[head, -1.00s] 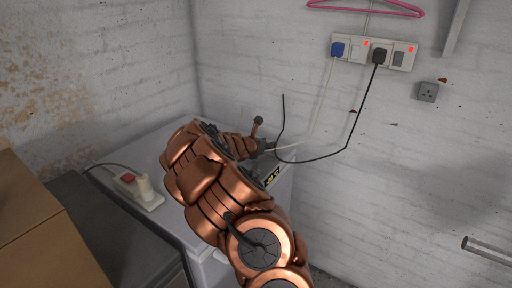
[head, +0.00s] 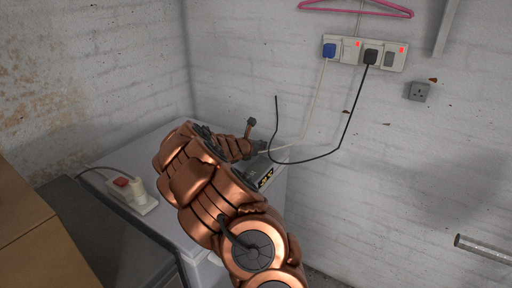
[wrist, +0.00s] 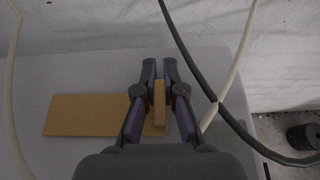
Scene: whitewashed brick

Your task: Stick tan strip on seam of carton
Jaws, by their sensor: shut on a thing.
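In the wrist view my gripper (wrist: 160,72) is shut on a narrow upright tan piece (wrist: 160,103). A flat tan strip (wrist: 90,115) lies on or just over the pale top, reaching left from under the fingers. I cannot tell whether the held piece is part of this strip. The brown carton (head: 45,265) is at the lower left of the head view, with a seam line (head: 28,232) across its top. In the head view my arm reaches over the pale top, and the strip and fingertips are not clearly visible there.
The pale appliance top (head: 170,220) stands in the corner, with a socket block (head: 130,193) on its left. A black cable (head: 343,125) and a white cable (head: 314,105) hang from wall sockets (head: 365,52); in the wrist view cables pass close to my gripper's right.

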